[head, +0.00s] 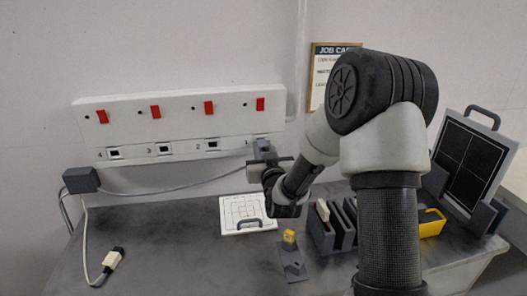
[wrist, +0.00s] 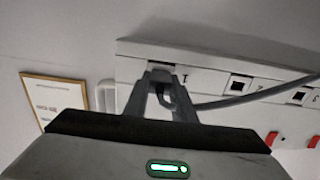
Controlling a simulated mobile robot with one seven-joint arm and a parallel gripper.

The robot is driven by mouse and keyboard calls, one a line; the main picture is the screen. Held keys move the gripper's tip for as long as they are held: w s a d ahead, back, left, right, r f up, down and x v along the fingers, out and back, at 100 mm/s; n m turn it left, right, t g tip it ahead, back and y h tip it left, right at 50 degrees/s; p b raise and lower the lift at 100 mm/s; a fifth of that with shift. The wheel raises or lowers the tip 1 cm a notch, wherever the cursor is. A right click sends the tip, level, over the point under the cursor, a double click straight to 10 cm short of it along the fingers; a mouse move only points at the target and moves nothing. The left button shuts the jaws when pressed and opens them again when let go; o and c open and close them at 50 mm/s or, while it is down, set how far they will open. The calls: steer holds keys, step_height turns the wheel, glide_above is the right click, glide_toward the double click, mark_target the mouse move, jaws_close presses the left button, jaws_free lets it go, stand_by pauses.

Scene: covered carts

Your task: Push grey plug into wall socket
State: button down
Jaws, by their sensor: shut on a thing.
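My gripper (head: 268,160) is at the right end of the white wall socket panel (head: 190,127), at the socket labelled 1. Sockets 2 (head: 212,145), 3 (head: 164,149) and 4 (head: 114,153) show empty dark openings.
Red switches (head: 208,107) line the panel's top. A dark wall box (head: 81,180) is at left; a pale plug (head: 113,258) with a dark end lies on the cart top. A white board (head: 260,208), a yellow item (head: 289,236) and a dark rack (head: 322,240) are below my gripper.

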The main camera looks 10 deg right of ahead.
steer(key=shift+w, duration=0.4)
steer(key=c, duration=1.4)
jaws_free()
steer(key=s+p, duration=1.3)
steer(key=s, duration=0.4)
steer(key=shift+s, duration=0.15)
steer(key=shift+r, duration=0.1)
